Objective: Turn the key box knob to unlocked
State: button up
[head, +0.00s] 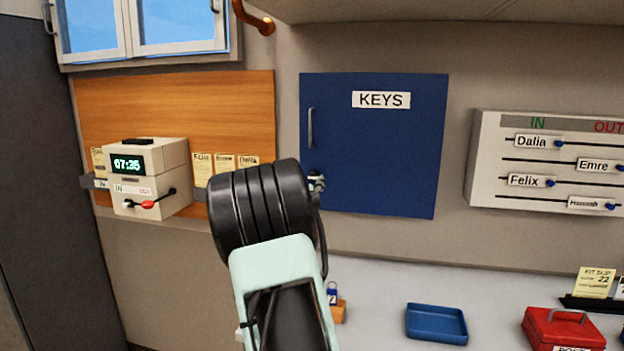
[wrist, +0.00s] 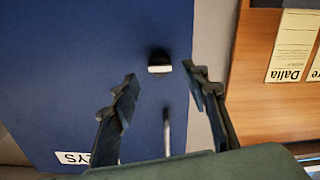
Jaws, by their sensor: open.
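The blue key box (head: 385,150), labelled KEYS, hangs shut on the wall in the head view. Its small knob (head: 316,182) sits low on the door's left side, below the grey handle (head: 310,128), and is partly hidden by my arm. In the wrist view the box looks upside down. There the knob (wrist: 159,66) is dark with a pale bar lying level across the picture. My gripper (wrist: 159,80) is open and empty, one finger on each side of the knob in the picture. I cannot tell whether either finger touches it. The head view hides the fingers behind my arm.
A time clock (head: 148,178) and cards on a wooden board are left of my arm. An IN/OUT board (head: 548,165) hangs to the right. Below are a blue tray (head: 436,323) and a red box (head: 562,330) on the counter. The wall between box and IN/OUT board is clear.

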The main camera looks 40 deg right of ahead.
aim_at(313, 178)
jog(key=shift+x, duration=2.15)
grip_shut()
